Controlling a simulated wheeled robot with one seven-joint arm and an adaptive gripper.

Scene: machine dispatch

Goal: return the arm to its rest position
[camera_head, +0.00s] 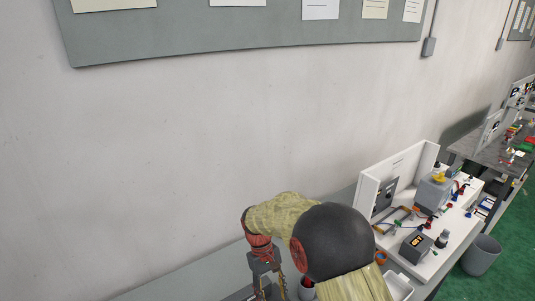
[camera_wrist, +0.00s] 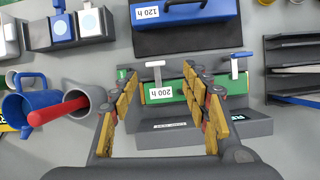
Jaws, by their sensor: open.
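My gripper (camera_wrist: 160,76) is open in the wrist view, its yellow-padded fingers spread with nothing held between them. Beyond and between the fingers is a green block (camera_wrist: 178,90) with a white label reading "200 h" upside down, in a dark grey holder (camera_wrist: 255,125). I cannot tell how far the fingertips are from it. In the head view my arm is bent, with a black joint and yellowish covers, and my gripper (camera_head: 270,286) points down over the grey bench, partly cut off by the bottom edge.
A blue case (camera_wrist: 190,12) labelled "120 h" stands above the green block. A dark rack (camera_wrist: 290,60) is at right. A white workstation (camera_head: 440,255) stands beside my arm.

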